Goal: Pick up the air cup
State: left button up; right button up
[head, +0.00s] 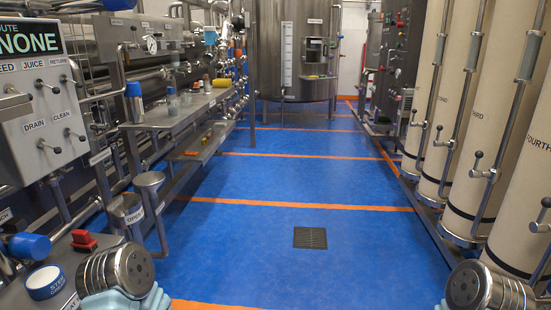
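I cannot tell for sure which thing is the air cup; no readable label names it. Small cup-like containers (172,103) stand on the steel shelf (165,119) at the left. A round white and blue container (45,283) is at the lower left. Parts of my two arms show at the bottom left and bottom right corners. Neither gripper's fingers show, and nothing is seen held.
The blue floor (310,180) with orange stripes is clear down the middle, with a dark drain grate (310,238). Pipework and a control panel (40,130) line the left. Tall cream cylinders (487,110) line the right. A steel tank (298,55) stands at the back.

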aim_at(186, 98)
jog(key=i, duration=1.3)
jog(key=i+l+u, duration=0.1)
jog(key=i, duration=1.2)
